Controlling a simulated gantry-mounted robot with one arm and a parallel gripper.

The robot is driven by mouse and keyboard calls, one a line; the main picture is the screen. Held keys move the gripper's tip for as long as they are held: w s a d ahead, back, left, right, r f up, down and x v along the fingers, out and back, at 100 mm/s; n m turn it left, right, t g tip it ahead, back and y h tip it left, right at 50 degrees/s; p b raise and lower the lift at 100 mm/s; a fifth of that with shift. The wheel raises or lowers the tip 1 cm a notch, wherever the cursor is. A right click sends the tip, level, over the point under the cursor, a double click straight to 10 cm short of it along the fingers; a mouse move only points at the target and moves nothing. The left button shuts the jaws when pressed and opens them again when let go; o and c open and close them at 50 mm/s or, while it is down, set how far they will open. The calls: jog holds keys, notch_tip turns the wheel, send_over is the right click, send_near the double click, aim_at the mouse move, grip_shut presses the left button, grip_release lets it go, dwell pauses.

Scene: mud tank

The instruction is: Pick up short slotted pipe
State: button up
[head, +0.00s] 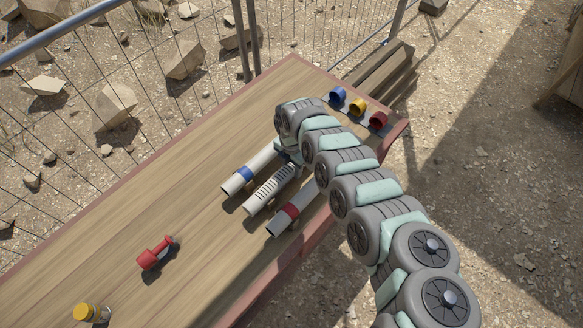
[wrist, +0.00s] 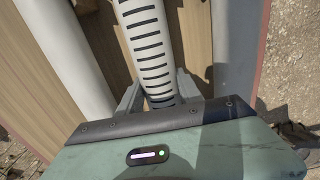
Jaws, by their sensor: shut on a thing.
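The short slotted pipe (head: 269,190) is whitish with dark slots and lies between two plain pipes on the wooden table. In the wrist view the slotted pipe (wrist: 148,45) runs up from between the two grey fingers of my gripper (wrist: 160,92), which is shut on it near its close end. In the head view my arm hides most of the gripper and the far end of the pipe. I cannot tell whether the pipe touches the table.
A blue-banded pipe (head: 250,170) lies to the left and a red-banded pipe (head: 296,207) to the right, both close. Blue (head: 337,95), yellow (head: 357,106) and red (head: 378,120) cups stand at the far corner. A red tool (head: 155,254) and yellow-capped jar (head: 91,313) are nearer.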

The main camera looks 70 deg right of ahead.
grip_shut()
dwell(0.3)
